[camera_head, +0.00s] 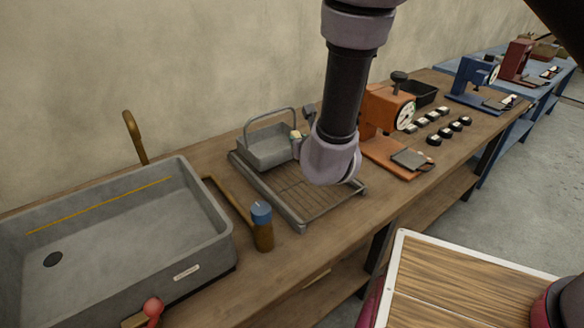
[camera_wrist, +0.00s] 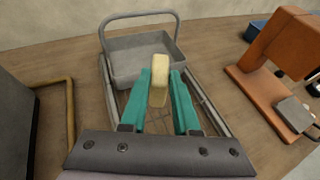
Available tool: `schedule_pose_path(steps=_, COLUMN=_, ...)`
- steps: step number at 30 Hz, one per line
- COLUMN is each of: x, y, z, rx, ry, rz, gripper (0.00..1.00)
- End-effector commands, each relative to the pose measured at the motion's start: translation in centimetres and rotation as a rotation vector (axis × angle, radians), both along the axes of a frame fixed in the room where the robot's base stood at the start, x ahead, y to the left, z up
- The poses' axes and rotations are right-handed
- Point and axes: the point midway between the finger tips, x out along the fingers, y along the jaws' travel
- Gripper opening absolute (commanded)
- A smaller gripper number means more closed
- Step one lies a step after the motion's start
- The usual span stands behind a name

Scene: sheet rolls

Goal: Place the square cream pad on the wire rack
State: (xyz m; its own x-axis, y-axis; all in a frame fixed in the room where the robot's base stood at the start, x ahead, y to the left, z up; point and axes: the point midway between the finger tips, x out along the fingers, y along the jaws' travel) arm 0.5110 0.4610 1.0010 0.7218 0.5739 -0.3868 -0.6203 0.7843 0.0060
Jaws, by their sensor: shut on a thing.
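The cream pad (camera_wrist: 160,80) is in the wrist view, upright between the two teal fingers of my gripper (camera_wrist: 161,88). My gripper is shut on it. In the head view a small cream bit of the pad (camera_head: 296,134) shows at the left of my wrist; the rest is hidden by my arm. The wire rack (camera_head: 300,196) lies on the wooden bench, a grey frame with thin wires. My gripper is above its back part, near a grey handled basket (camera_head: 268,150) that stands on the rack's back left. The gap between pad and rack is hard to judge.
A grey sink (camera_head: 190,225) stands at the left, with a blue-capped brown bottle (camera_head: 262,230) between it and the rack. An orange machine (camera_head: 385,120) stands right of the rack. Several small dark pots (camera_head: 434,140) lie farther right. The rack's front wires look clear.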

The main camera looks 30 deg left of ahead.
Motion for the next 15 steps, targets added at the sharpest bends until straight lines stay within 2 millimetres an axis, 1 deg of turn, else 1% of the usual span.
schedule_pose_path(steps=1, x=-1.0, y=0.7, z=0.2, rx=0.002, ry=-0.001, rz=0.022, gripper=0.00)
schedule_pose_path(steps=3, x=-1.8, y=1.3, z=0.3, rx=0.001, ry=-0.004, rz=0.040, gripper=0.00)
schedule_pose_path(steps=5, x=-2.2, y=1.6, z=-0.2, rx=0.000, ry=-0.004, rz=0.048, gripper=0.00)
schedule_pose_path(steps=12, x=-2.3, y=1.7, z=-4.3, rx=-0.002, ry=-0.005, rz=0.052, gripper=0.00)
schedule_pose_path(steps=15, x=-2.3, y=1.7, z=-5.3, rx=0.000, ry=-0.005, rz=0.050, gripper=0.00)
